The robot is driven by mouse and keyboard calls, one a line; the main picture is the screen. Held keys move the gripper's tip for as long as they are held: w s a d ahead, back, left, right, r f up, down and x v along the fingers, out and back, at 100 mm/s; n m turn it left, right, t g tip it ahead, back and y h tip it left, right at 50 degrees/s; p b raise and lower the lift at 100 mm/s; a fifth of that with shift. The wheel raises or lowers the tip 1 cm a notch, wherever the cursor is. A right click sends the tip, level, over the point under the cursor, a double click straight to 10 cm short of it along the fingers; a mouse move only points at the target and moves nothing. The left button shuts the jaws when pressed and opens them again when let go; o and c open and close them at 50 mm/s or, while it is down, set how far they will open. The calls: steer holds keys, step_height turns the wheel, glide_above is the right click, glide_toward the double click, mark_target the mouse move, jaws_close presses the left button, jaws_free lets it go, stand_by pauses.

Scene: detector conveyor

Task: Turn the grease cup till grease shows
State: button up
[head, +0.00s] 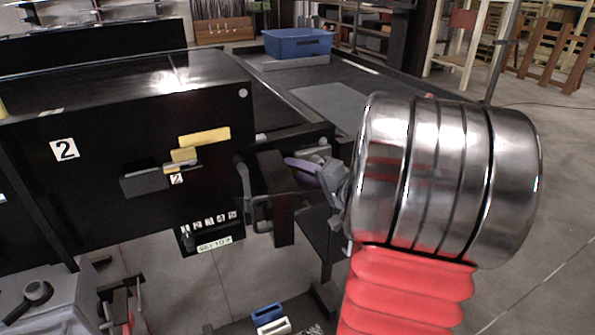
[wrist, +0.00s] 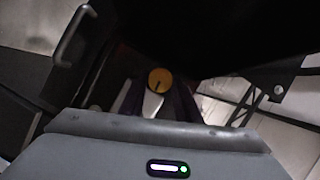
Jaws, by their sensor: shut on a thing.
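The grease cup (wrist: 159,80) shows in the wrist view as a round orange-yellow cap with a dark line on its face. It sits between the two dark purplish fingers of my gripper (wrist: 158,92), which are shut on it. In the head view my gripper (head: 298,165) reaches left to the end of the black conveyor frame, close to a dark upright bracket. The cup is hidden there by the bracket and the gripper. I cannot make out any grease in either view.
The black side panel (head: 110,150) with "2" labels stands left of my gripper. A grey handle (head: 245,185) and the dark bracket (head: 274,195) are close by. A blue bin (head: 298,43) sits on the conveyor behind. Open floor lies at the right.

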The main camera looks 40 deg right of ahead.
steer(key=m+t, duration=0.1)
steer(key=m, duration=0.2)
steer(key=f+m+t, duration=0.1)
steer(key=m, duration=0.1)
steer(key=shift+m+y, duration=0.3)
steer(key=shift+m, duration=0.1)
stand_by(0.3)
steer(key=o, duration=1)
steer(key=shift+o, duration=0.2)
steer(key=shift+s+d+r, duration=0.1)
steer(key=shift+s, duration=0.1)
steer(key=s+d+f, duration=0.1)
steer(key=s, duration=1.2)
steer(key=shift+s+d, duration=0.15)
steer(key=shift+s, duration=0.05)
